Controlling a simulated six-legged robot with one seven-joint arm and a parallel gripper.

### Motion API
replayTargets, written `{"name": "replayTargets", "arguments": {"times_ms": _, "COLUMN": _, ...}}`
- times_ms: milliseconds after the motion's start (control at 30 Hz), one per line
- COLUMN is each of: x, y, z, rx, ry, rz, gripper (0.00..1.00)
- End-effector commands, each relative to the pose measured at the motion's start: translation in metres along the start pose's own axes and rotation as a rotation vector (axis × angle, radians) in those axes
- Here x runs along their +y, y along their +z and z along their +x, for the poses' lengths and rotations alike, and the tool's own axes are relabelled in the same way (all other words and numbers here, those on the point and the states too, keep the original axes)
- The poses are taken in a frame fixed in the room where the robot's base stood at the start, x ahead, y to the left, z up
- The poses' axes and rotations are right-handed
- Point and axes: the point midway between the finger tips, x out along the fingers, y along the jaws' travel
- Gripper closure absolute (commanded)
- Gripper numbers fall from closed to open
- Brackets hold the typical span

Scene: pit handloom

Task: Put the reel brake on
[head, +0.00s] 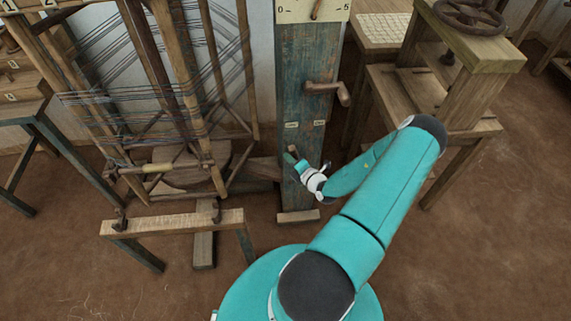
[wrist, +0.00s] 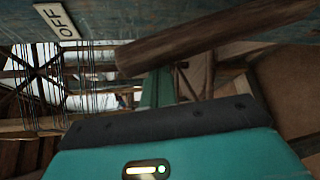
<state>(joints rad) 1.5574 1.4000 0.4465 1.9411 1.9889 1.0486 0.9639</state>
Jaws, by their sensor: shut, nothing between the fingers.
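A worn blue post (head: 303,60) stands in the middle of the head view. Two small pale labels, a left one (head: 291,125) and a right one (head: 319,122), sit side by side on it; their words are too small to read there. A brown crank-like wooden handle (head: 330,89) sticks out to the right above them. My gripper (head: 290,155) is shut and empty, close in front of the post below the labels. In the wrist view, an OFF label (wrist: 56,20) and a brown wooden bar (wrist: 205,40) show near my gripper finger (wrist: 157,88). I cannot tell whether they touch.
A loom frame with blue threads (head: 150,95) stands left of the post, with a low wooden bench (head: 175,223) in front. A wooden stand (head: 470,55) with a dark handwheel (head: 468,15) is at the right. Brown floor (head: 480,255) is clear at the lower right.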

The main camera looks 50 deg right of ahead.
Motion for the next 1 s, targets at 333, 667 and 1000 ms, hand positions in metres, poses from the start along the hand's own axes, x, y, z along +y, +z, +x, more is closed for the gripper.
{"name": "replayTargets", "arguments": {"times_ms": 333, "x": 0.0, "y": 0.003, "z": -0.002, "rx": 0.0, "ry": -0.001, "rz": 0.0, "gripper": 1.0}}
{"name": "replayTargets", "arguments": {"times_ms": 667, "x": -0.001, "y": 0.012, "z": -0.007, "rx": -0.003, "ry": 0.03, "rz": 0.051, "gripper": 1.0}}
{"name": "replayTargets", "arguments": {"times_ms": 1000, "x": -0.006, "y": 0.043, "z": -0.027, "rx": -0.003, "ry": 0.147, "rz": 0.24, "gripper": 1.0}}
